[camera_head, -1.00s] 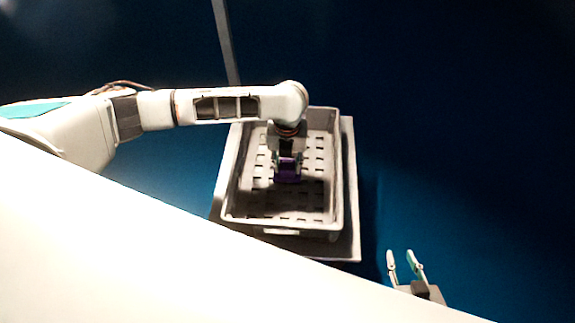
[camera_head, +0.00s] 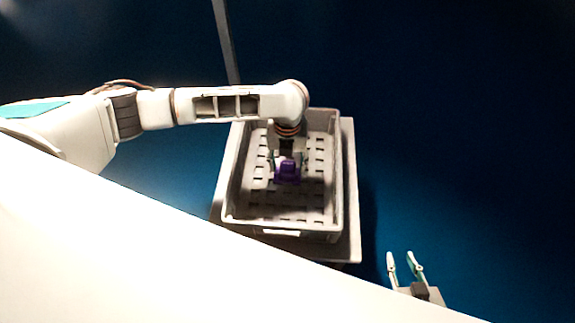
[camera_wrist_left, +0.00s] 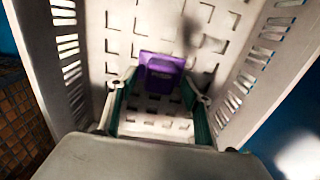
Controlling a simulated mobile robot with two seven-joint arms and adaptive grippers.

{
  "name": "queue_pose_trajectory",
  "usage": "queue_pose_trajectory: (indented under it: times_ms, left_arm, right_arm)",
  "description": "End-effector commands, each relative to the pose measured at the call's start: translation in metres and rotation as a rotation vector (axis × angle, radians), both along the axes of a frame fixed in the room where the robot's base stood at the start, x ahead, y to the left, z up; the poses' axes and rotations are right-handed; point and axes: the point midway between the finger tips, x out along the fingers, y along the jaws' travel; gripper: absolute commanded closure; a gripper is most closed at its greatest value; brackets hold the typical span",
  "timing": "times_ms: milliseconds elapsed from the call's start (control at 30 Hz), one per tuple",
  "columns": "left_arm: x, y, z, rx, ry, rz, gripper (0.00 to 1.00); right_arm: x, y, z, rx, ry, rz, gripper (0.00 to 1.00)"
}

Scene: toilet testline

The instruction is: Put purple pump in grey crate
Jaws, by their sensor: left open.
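The purple pump (camera_head: 287,172) is inside the grey crate (camera_head: 231,180), near the middle of its slotted floor. My left gripper (camera_head: 286,160) is open inside the crate, with its fingers on either side of the pump. In the left wrist view, the pump (camera_wrist_left: 160,74) shows between the tips of my left gripper (camera_wrist_left: 160,88), with visible gaps beside it. I cannot tell whether it rests flat on the floor. My right gripper (camera_head: 403,258) is open and empty, outside the crate at the lower right.
The crate stands on a grey support (camera_head: 350,200) a little wider than it. The slotted crate walls (camera_wrist_left: 255,60) rise on both sides of my left gripper. A large white surface (camera_head: 150,260) fills the lower left. Blue floor surrounds the crate.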

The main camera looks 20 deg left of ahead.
Motion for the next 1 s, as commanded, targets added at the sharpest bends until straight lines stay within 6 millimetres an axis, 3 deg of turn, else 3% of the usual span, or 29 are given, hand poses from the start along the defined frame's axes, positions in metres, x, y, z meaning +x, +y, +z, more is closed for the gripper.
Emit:
queue_pose_trajectory:
  times_ms: [300, 500, 700, 1000]
  left_arm:
    - [0.002, 0.0, 0.069, 0.001, -0.007, -0.003, 0.5]
    - [0.001, 0.0, 0.098, 0.001, -0.004, -0.001, 0.5]
    - [0.0, 0.0, 0.11, 0.002, -0.002, -0.002, 0.5]
    - [0.0, 0.0, 0.11, 0.002, -0.002, -0.001, 0.5]
  right_arm:
    - [0.003, 0.0, 0.021, 0.001, -0.009, 0.0, 0.71]
    - [0.005, 0.001, 0.03, 0.002, -0.015, 0.0, 0.71]
    - [0.005, 0.001, 0.032, 0.003, -0.016, 0.0, 0.71]
    - [0.004, 0.0, 0.031, 0.002, -0.013, 0.0, 0.71]
